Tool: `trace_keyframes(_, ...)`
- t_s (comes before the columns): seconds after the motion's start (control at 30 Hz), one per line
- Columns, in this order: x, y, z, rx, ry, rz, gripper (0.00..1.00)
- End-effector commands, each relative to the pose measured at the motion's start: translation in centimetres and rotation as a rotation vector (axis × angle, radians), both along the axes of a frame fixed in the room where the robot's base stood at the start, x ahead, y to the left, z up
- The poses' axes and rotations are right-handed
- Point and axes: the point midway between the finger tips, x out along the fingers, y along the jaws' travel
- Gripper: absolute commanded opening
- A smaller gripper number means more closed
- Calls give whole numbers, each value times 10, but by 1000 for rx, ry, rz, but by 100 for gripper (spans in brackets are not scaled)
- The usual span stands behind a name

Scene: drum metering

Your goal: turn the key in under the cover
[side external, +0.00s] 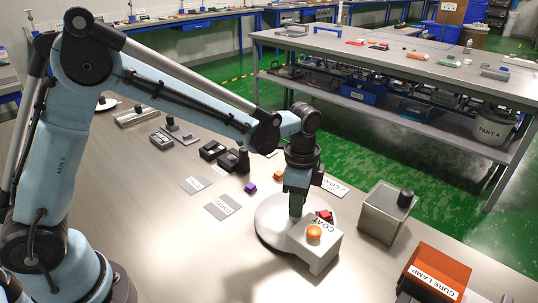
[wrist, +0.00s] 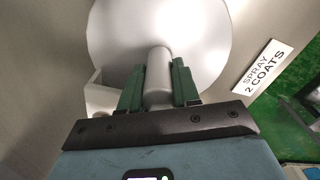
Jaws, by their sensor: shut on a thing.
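My gripper (side external: 296,207) points down over a pale round disc (side external: 267,219) on the bench. In the wrist view, its green fingers (wrist: 158,88) are closed on both sides of a grey cylindrical post (wrist: 157,68). The post stands out from the disc, which fills the top of that view (wrist: 120,30). I cannot tell whether the disc is the cover. No key shows in either view.
A grey box with a black knob (side external: 382,215) and an orange CURE LAMP box (side external: 437,270) stand to the right. A purple cube (side external: 250,187), an orange cube (side external: 278,175) and grey pads (side external: 222,206) lie left of my gripper. The front-left bench is clear.

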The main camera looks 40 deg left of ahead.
Motion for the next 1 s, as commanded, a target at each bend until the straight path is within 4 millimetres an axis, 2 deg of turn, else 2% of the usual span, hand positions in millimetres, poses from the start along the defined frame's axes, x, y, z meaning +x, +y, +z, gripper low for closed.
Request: trace_keyframes(1.0, -1, -1, 1, -2, -2, -509, 0)
